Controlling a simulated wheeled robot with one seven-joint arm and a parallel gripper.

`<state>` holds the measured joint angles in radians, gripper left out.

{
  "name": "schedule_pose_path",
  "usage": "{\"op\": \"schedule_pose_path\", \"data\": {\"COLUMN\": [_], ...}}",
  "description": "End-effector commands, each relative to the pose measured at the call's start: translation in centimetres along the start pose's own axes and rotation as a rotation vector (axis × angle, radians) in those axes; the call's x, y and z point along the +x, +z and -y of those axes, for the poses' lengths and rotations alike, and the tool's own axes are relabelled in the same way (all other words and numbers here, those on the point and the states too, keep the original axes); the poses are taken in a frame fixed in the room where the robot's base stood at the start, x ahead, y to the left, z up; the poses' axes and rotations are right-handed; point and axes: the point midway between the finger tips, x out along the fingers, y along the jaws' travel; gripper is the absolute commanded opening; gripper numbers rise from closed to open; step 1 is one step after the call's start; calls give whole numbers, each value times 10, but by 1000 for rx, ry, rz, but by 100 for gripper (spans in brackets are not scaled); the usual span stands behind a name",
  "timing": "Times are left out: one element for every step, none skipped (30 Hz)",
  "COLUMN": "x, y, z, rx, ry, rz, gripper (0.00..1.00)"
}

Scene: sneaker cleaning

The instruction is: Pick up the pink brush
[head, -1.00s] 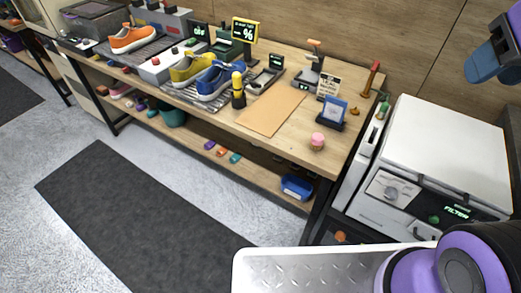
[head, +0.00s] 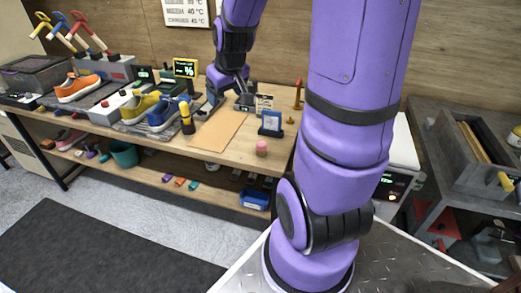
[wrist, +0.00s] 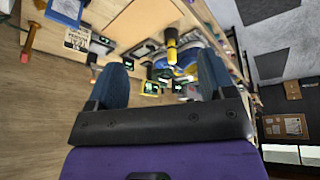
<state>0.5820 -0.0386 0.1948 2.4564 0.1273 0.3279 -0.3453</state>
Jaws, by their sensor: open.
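A small round pink object (head: 262,147), which I take to be the pink brush, stands on the wooden table near its front edge. It is right of the tan mat and in front of the small blue framed sign. I do not make it out in the wrist view. My gripper (wrist: 163,78) shows two blue fingers spread wide with nothing between them. In the head view my gripper (head: 214,97) is over the back of the table, behind the mat, left of and apart from the pink object. My arm partly hides the table's right side.
A tan mat (head: 217,131) lies on the table. A yellow and black bottle (head: 187,118), a blue sneaker (head: 162,117) and a yellow sneaker (head: 138,106) are to the left. The blue framed sign (head: 271,123) stands close behind the pink object. The wooden wall (head: 120,25) is behind.

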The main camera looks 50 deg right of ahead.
Motion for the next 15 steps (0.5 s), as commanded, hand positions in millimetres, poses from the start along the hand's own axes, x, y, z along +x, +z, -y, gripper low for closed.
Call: {"op": "schedule_pose_path", "data": {"x": [19, 28, 41, 50, 60, 72, 82, 91, 103, 112, 121, 132, 140, 148, 157], "y": [2, 2, 3, 5, 6, 9, 11, 14, 18, 22, 25, 31, 35, 39, 44], "z": [-14, -21, -30, -37, -45, -54, -61, -68, -78, -85, -92, -100, -106, -111, -118], "rx": [22, 31, 41, 51, 59, 73, 83, 94, 107, 119, 129, 144, 154, 164, 178], "ry": [1, 2, 4, 5, 7, 8, 10, 11, 12, 14, 15, 17, 18, 20, 22], "rz": [12, 13, 16, 17, 18, 19, 19, 20, 20, 20, 20, 20, 20, 19, 18], "gripper": [76, 76, 76, 76, 76, 76, 76, 76, 76, 76, 76, 76, 76, 76, 76]}}
